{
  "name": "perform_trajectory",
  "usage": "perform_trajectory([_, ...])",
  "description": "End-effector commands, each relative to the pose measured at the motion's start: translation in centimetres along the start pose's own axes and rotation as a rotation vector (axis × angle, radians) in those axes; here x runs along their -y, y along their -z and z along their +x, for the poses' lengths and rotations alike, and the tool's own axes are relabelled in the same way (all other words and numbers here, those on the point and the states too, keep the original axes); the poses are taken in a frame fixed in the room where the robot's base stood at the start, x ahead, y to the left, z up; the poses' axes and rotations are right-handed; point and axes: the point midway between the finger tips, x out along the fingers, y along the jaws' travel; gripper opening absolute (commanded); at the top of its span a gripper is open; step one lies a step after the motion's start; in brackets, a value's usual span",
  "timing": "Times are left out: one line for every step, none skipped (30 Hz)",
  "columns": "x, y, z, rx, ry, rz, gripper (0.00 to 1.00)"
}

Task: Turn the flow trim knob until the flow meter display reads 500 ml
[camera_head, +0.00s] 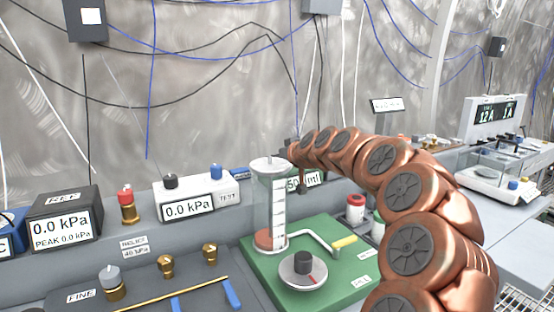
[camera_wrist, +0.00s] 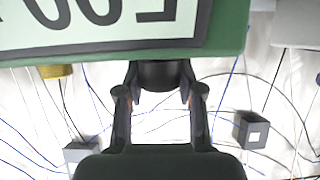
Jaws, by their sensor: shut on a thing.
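My gripper (camera_wrist: 160,82) is shut on a dark round knob (camera_wrist: 160,72) at the edge of a green housing; its fingers lie on either side of the knob. I take this to be the flow trim knob, though no label on it is readable. The flow meter display (camera_wrist: 120,43) appears upside down and cut off at the top of the wrist view, so its full number cannot be read there. In the head view the display (camera_head: 310,179) shows "50" and "ml" behind the clear cylinder and my arm. The knob is hidden there.
A clear graduated cylinder (camera_head: 270,215) stands on a green base (camera_head: 340,275), close in front of the display. Pressure boxes (camera_head: 190,207) and brass valves (camera_head: 166,266) are at left. A balance (camera_head: 500,180) stands right.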

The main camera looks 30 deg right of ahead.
Motion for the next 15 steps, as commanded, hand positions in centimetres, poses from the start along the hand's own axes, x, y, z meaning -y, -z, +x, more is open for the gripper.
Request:
perform_trajectory([-0.07,0.23,-0.13,-0.004,-0.007,0.002,0.02])
perform_trajectory([-0.09,0.22,-0.12,-0.004,-0.009,0.003,0.02])
perform_trajectory([-0.09,0.22,-0.12,-0.004,-0.011,0.004,0.02])
perform_trajectory([-0.09,0.21,-0.11,-0.004,-0.012,0.005,0.02])
perform_trajectory([-0.09,0.22,-0.11,-0.005,-0.013,0.005,0.02])
perform_trajectory([-0.1,0.22,-0.11,-0.005,-0.014,0.005,0.02])
perform_trajectory([-0.09,0.21,-0.11,-0.005,-0.014,0.005,0.02])
perform_trajectory([-0.09,0.21,-0.1,-0.004,-0.014,0.005,0.02])
perform_trajectory([-0.1,0.22,-0.1,-0.005,-0.014,0.005,0.02])
perform_trajectory([-0.09,0.22,-0.1,-0.005,-0.014,0.005,0.02])
perform_trajectory([-0.09,0.22,-0.1,-0.005,-0.014,0.005,0.02])
perform_trajectory([-0.1,0.23,-0.11,-0.005,-0.014,0.005,0.02])
perform_trajectory([-0.09,0.22,-0.1,-0.004,-0.013,0.005,0.02])
perform_trajectory([-0.09,0.23,-0.1,-0.005,-0.013,0.005,0.02])
perform_trajectory([-0.09,0.22,-0.1,-0.004,-0.013,0.005,0.38])
